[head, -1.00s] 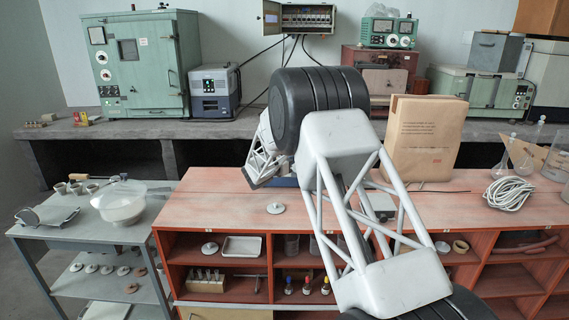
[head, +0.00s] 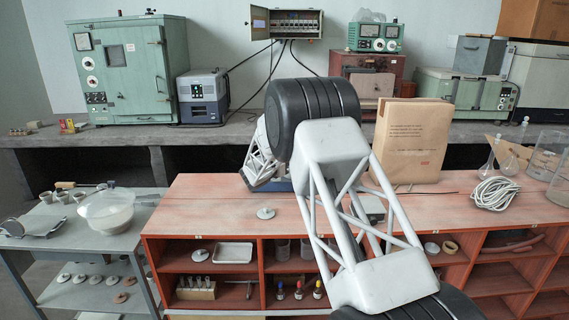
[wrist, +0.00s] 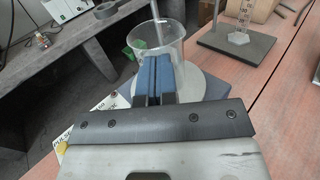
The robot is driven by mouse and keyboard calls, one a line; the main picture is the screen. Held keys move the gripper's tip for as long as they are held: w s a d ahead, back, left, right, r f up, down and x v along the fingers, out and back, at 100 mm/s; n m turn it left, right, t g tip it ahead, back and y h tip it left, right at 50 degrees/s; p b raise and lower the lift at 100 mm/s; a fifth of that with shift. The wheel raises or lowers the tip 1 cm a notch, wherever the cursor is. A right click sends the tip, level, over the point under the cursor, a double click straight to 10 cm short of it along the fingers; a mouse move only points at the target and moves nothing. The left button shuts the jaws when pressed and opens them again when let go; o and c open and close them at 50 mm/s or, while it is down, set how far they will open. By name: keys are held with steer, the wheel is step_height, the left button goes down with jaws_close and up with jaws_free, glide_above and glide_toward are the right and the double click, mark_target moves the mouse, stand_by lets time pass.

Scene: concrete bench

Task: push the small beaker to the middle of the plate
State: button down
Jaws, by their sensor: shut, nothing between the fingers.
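In the wrist view a clear glass beaker (wrist: 174,42) stands upright on a round whitish plate (wrist: 205,88), which sits on a blue base (wrist: 217,93). A thin pale rod (wrist: 156,28) stands up at the beaker, apparently inside it. My gripper (wrist: 157,62) is shut and empty, its blue fingers pointing at the beaker's near side. The fingers overlap the beaker's lower part; I cannot tell whether they touch it. The fingers and the gripper body hide the plate's near part. In the head view my arm hides the beaker, plate and gripper; only a bit of blue shows.
A brown paper bag (head: 412,140), coiled white cord (head: 494,193) and glassware (head: 545,155) stand right on the red bench (head: 215,195). A small white disc (head: 265,213) lies left.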

steer(key=shift+s+a, duration=0.1)
steer(key=v, duration=1.3)
steer(key=shift+s+a, duration=0.25)
steer(key=shift+r, duration=0.1)
steer(key=s+d+r+m+g+y, duration=0.1)
steer(key=s+d+r+m+g, duration=0.5)
steer(key=s+d, duration=0.6)
steer(key=s+d+r+m+g+y, duration=0.25)
steer(key=s+d+r+m, duration=0.5)
steer(key=s+d, duration=0.55)
steer(key=s+m+g+y, duration=0.1)
steer(key=s+m+y, duration=0.3)
steer(key=s, duration=1.6)
steer(key=s+f+m+g+y, duration=0.1)
steer(key=s+m+y, duration=0.4)
steer(key=s, duration=1.6)
steer(key=shift+s+m, duration=0.25)
steer(key=shift+m, duration=2.2)
